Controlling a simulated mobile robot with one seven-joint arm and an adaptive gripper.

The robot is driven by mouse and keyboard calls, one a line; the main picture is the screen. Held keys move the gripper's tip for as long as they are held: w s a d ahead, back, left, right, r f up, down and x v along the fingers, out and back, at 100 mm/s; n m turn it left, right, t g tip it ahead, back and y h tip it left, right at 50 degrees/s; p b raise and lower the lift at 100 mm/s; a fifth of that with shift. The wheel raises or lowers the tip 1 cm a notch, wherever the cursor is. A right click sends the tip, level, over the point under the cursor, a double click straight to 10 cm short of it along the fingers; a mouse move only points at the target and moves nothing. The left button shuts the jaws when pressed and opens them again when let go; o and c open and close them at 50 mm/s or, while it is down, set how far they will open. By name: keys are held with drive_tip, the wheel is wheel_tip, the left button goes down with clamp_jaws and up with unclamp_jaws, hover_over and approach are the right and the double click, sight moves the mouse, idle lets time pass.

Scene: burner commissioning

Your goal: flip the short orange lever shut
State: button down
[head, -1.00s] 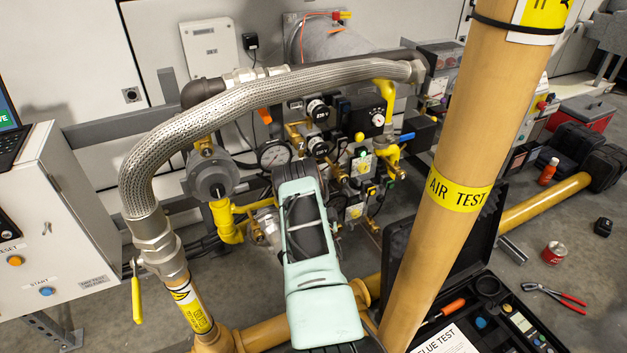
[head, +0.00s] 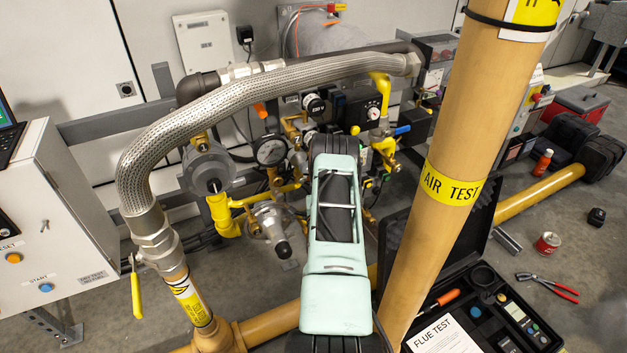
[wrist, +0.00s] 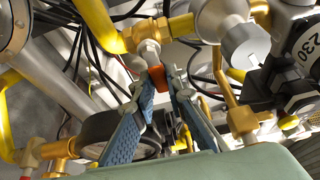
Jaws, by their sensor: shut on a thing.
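The short orange lever (wrist: 157,77) shows in the wrist view below a silver and brass valve fitting. My gripper (wrist: 161,88) has blue-padded fingers, one on each side of the lever, and is shut on it. The fingers cover part of the lever, so its exact angle is hard to tell. In the head view my arm's pale green link hides the gripper and what it holds. Another orange piece (head: 260,110) shows there above the pressure gauge (head: 270,151), clear of my arm; I cannot tell if it is a separate lever.
A braided hose (head: 220,108) arches over the pipework. The tan AIR TEST pipe (head: 425,235) stands close on my arm's right. A dial marked 230 (wrist: 308,45) sits right of the fingers. An open black case (head: 487,335) lies at lower right.

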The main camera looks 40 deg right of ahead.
drive_tip(key=shift+a+f, duration=0.1)
drive_tip(key=shift+f, duration=0.05)
drive_tip(key=c, duration=1.9)
unclamp_jaws()
drive_tip(key=shift+c, duration=0.2)
drive_tip(key=v, duration=1.2)
